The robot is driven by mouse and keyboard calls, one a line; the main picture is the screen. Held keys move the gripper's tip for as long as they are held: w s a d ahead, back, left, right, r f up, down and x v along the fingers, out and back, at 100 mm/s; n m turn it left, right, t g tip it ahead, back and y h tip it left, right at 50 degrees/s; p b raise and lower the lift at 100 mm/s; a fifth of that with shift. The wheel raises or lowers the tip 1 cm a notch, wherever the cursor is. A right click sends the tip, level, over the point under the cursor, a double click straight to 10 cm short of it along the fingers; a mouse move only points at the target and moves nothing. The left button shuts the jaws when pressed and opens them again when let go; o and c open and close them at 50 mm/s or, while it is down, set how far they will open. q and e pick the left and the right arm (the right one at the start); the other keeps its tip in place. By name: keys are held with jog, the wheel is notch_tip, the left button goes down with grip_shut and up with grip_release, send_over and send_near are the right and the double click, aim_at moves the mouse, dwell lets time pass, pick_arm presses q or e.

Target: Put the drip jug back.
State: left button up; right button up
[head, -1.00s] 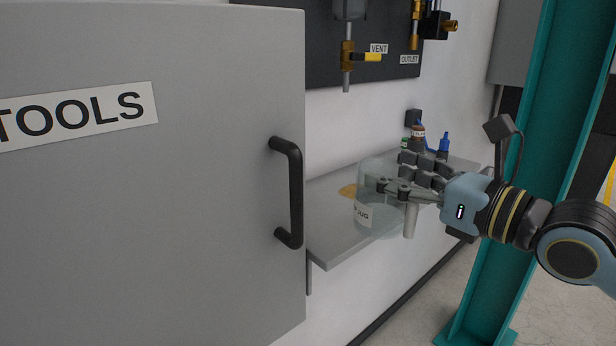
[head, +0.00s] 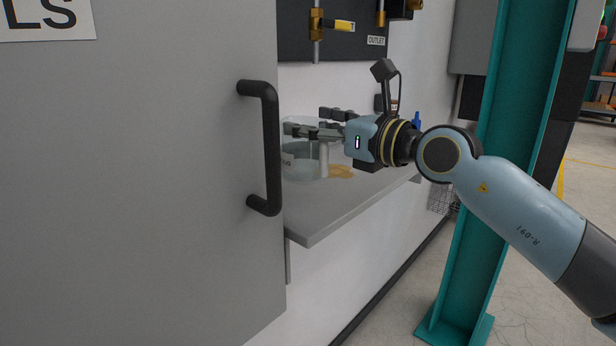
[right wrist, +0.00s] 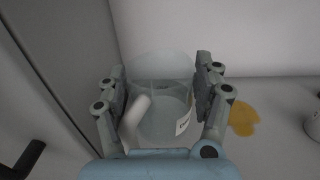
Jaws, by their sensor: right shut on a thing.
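The clear drip jug (head: 300,163) is at the left end of the grey wall shelf (head: 325,212), left of an amber puddle (head: 342,171). The cabinet door's edge partly covers it in the head view. My right gripper (head: 303,126) is shut around the jug's upper part. In the right wrist view the jug (right wrist: 168,115) sits upright between both fingers, with its pale handle (right wrist: 135,122) toward my palm and its label partly showing at the right. I cannot tell whether its base touches the shelf. My left gripper is not in view.
A grey TOOLS cabinet door (head: 140,180) with a black handle (head: 268,150) stands close left of the jug. A dark valve panel (head: 345,35) hangs above. A blue-topped bottle (head: 417,122) is farther along the shelf. A teal column (head: 500,160) stands at right.

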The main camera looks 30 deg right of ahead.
aim_at(309, 153)
jog(key=shift+w+a+f, duration=0.25)
jog(key=shift+w+f, duration=0.2)
jog(key=shift+w, duration=0.2)
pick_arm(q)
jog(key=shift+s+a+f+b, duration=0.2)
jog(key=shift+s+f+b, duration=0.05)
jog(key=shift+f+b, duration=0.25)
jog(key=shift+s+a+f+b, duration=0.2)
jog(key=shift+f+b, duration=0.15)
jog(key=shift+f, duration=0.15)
pick_arm(e)
jog(key=shift+f, duration=1.9)
jog(key=shift+s, duration=0.1)
jog(key=shift+f, duration=0.2)
jog(key=o, duration=1.6)
